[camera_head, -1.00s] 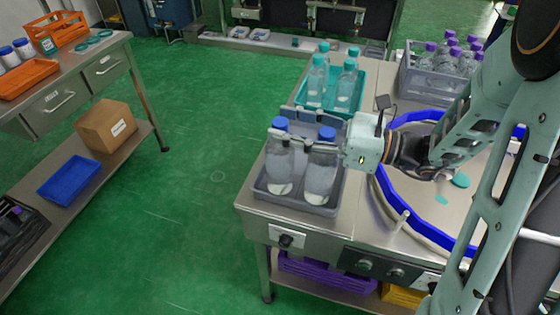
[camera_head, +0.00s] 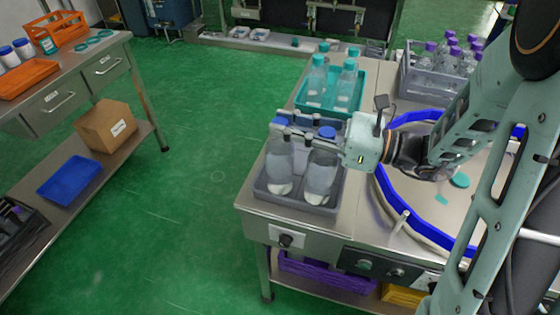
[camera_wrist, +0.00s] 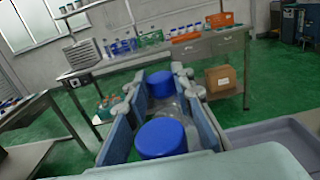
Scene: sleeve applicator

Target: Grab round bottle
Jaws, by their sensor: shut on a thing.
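Two clear round bottles with blue caps stand upright in a grey tray (camera_head: 262,192) at the table's front left corner: a left bottle (camera_head: 279,170) and a right bottle (camera_head: 321,176). My gripper (camera_head: 281,124) comes in level from the right, its long fingers running along both bottles just under the caps. In the wrist view a near blue cap (camera_wrist: 160,138) and a far blue cap (camera_wrist: 159,83) both sit between the fingers. The gripper is shut on bottle; the exact contact at the necks is partly hidden by the fingers. The bottle bases appear to rest in the tray.
A teal tray (camera_head: 301,98) with teal-capped bottles stands behind. A grey crate (camera_head: 430,86) of purple-capped bottles is at the back right. A blue-rimmed ring (camera_head: 437,232) lies right of the tray. Green floor is clear to the left.

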